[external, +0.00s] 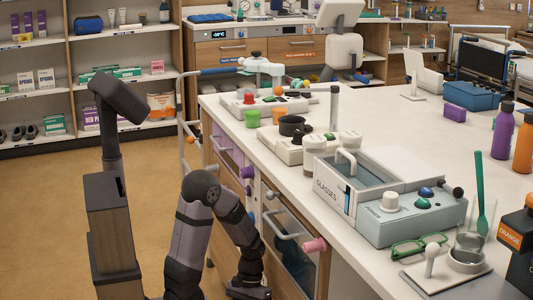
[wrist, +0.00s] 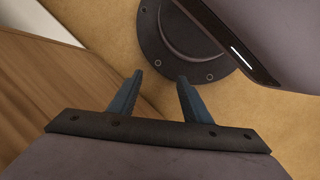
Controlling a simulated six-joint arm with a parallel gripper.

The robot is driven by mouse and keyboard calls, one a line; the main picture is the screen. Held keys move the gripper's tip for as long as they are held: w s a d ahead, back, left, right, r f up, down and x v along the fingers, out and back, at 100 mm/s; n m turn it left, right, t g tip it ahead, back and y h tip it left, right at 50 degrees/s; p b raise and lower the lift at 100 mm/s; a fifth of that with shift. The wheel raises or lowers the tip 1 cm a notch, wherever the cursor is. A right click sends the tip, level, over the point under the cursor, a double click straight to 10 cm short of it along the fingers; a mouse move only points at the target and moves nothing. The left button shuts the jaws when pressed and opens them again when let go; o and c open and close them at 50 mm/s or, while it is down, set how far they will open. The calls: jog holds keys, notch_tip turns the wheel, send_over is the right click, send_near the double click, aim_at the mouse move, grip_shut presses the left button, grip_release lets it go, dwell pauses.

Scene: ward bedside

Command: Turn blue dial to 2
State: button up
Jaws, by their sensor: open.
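Several blue parts show in the external view, and I cannot tell which is the blue dial. A blue knob (external: 425,192) sits on top of the pale grey-blue device (external: 400,222) beside the glasses box. A small blue-purple knob (external: 270,195) is on the cabinet front. No numbers are readable on either. My gripper is low beside the cabinet front in the external view, below the counter top and apart from both knobs. In the wrist view my gripper (wrist: 157,92) has its two dark blue fingers apart, with nothing between them.
The glasses box (external: 330,190) stands near the counter's front edge. Drawer handles and a pink knob (external: 314,245) stick out from the cabinet front. Green glasses (external: 415,246) and a clear cup with a green spoon (external: 482,195) are at the near right. Open floor (external: 60,220) lies left.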

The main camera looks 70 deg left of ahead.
jog(key=s+a+r+n+t+y+p, duration=0.1)
jog(key=a+r+n+t+y+p, duration=0.1)
jog(key=a+r+n+t+p, duration=1.05)
jog(key=a+r+n+t+y+p, duration=0.1)
jog(key=a+r+n+t+p, duration=0.65)
jog(key=r+n, duration=0.9)
jog(key=w+f+n+b, duration=0.1)
jog(key=w+f+n, duration=0.2)
jog(key=w, duration=0.4)
jog(key=shift+a+f, duration=0.35)
jog(key=shift+f, duration=0.05)
jog(key=c, duration=1)
